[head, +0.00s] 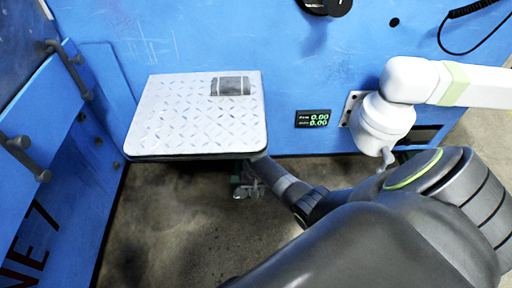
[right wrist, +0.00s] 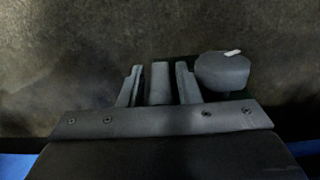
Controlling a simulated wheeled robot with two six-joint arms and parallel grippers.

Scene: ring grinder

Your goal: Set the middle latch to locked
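In the right wrist view my right gripper (right wrist: 159,82) has its two fingers apart, with an upright grey piece between them; I cannot tell if they touch it. Just right of the fingers is a dark rounded knob (right wrist: 222,71) with a small white mark. I cannot tell whether it is the middle latch, or how that latch is set. In the head view my right arm reaches in from the lower right, its wrist ending below the front edge of the white tread plate (head: 190,115); the gripper (head: 246,183) is small and partly hidden there. My left gripper is in neither view.
A blue panel (head: 95,150) with black handles (head: 24,157) stands at the left. A blue wall (head: 270,60) with a small digital display (head: 313,119) stands behind the plate. A white jointed arm (head: 410,82) is at the right. Bare floor (head: 185,215) shows below the plate.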

